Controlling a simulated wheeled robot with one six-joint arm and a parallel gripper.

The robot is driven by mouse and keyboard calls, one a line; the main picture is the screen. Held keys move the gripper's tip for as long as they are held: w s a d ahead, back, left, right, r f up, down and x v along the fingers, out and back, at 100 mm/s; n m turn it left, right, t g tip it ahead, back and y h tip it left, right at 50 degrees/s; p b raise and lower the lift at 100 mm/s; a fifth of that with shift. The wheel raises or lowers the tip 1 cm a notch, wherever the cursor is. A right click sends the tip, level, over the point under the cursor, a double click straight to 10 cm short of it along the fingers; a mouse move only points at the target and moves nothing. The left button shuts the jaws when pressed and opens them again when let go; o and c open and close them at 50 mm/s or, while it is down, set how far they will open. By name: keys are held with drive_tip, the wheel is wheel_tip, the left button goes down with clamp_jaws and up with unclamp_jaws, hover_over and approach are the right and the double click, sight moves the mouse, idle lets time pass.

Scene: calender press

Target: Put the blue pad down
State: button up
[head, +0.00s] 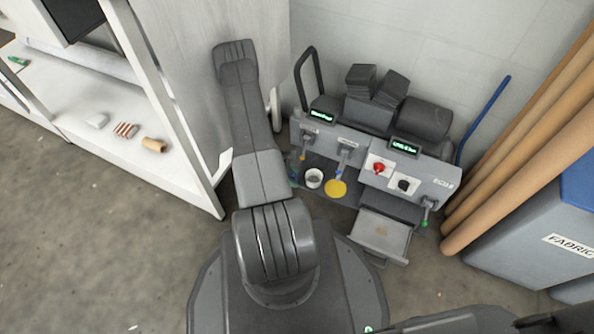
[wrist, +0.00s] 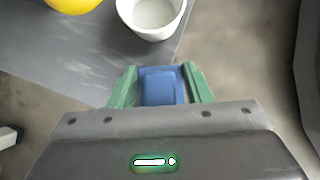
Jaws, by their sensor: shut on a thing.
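The blue pad (wrist: 162,86) is between the green fingers of my gripper (wrist: 160,70) in the wrist view. The gripper is shut on it. The pad lies just off the edge of a dark grey surface (wrist: 85,60), with floor showing around it; its height is unclear. A white cup (wrist: 152,14) stands on that surface beyond the pad. In the head view my gripper (head: 294,167) is at the left end of the press, partly hidden by my arm, and the pad is too small to make out clearly.
The white cup (head: 314,178) and a yellow disc (head: 337,189) are on the press's front shelf. The press has a red knob (head: 379,168) and a grey tray (head: 384,234) at front right. A white shelf unit (head: 75,112) stands left; cardboard tubes (head: 530,135) lean right.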

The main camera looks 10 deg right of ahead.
sight(302, 175)
drive_tip(key=w, duration=0.1)
drive_tip(key=w+d+b, duration=0.1)
drive_tip(key=w+d, duration=0.1)
drive_tip(key=shift+w+d+f, duration=0.2)
drive_tip(key=shift+w+f, duration=0.05)
drive_tip(key=shift+s+f+b, duration=0.1)
drive_tip(key=shift+f+b, duration=0.05)
drive_tip(key=shift+b, duration=0.2)
drive_tip(key=shift+f, duration=0.15)
drive_tip(key=o, duration=1)
drive_tip(key=shift+a, duration=0.1)
drive_tip(key=shift+o, duration=0.2)
